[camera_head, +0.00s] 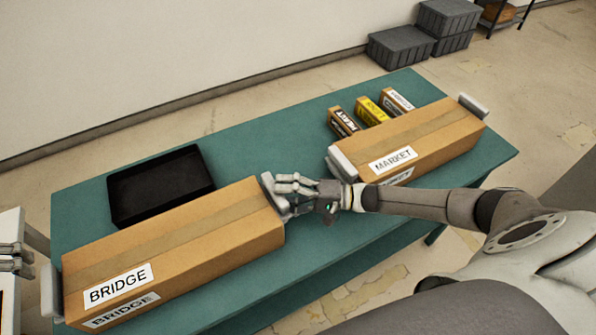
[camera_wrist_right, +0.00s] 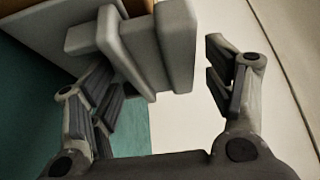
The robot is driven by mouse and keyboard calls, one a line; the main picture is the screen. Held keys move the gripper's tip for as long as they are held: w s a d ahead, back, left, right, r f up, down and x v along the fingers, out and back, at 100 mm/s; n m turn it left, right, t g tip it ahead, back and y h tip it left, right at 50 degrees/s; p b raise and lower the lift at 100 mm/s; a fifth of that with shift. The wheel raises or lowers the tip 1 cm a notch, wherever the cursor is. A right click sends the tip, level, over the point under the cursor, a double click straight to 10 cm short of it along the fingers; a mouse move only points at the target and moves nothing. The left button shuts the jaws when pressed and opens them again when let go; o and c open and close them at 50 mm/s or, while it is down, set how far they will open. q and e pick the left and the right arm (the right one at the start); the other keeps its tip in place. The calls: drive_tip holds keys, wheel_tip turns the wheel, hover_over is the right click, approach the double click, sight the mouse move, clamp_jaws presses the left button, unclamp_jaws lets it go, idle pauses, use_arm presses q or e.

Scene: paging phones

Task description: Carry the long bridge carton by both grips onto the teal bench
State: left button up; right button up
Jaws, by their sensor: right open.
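The long bridge carton (camera_head: 190,240) is brown with white BRIDGE labels. It lies on the left part of the teal bench (camera_head: 262,140). It has a pale grey grip at its left end (camera_head: 50,292) and another at its right end. My right gripper (camera_head: 290,195) is at the right-end grip. In the right wrist view, the open fingers (camera_wrist_right: 165,95) stand on either side of the grip (camera_wrist_right: 168,45), with a clear gap on the right-hand side. My left gripper (camera_head: 15,258) shows only in part at the left edge, just left of the left-end grip; its jaws are unclear.
A black tray (camera_head: 125,212) lies behind the bridge carton. A MARKET carton (camera_head: 430,140) with grey end grips lies on the right, with small boxes (camera_head: 370,110) behind it. Bare bench shows between the two cartons. Grey crates (camera_head: 400,48) stand on the floor beyond.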

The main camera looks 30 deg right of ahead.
wheel_tip(320, 180, up, 10)
idle(0.5)
use_arm(q)
drive_tip(key=shift+r, duration=0.1)
use_arm(e)
drive_tip(key=shift+w, duration=0.1)
use_arm(q)
wheel_tip(320, 180, up, 7)
drive_tip(key=p, duration=0.4)
drive_tip(key=shift+p, duration=0.3)
use_arm(e)
drive_tip(key=shift+r, duration=2.25)
drive_tip(key=shift+r, duration=0.1)
use_arm(q)
wheel_tip(320, 180, up, 7)
drive_tip(key=p, duration=0.7)
use_arm(e)
wheel_tip(320, 180, up, 7)
drive_tip(key=shift+f, duration=0.2)
drive_tip(key=shift+d, duration=0.1)
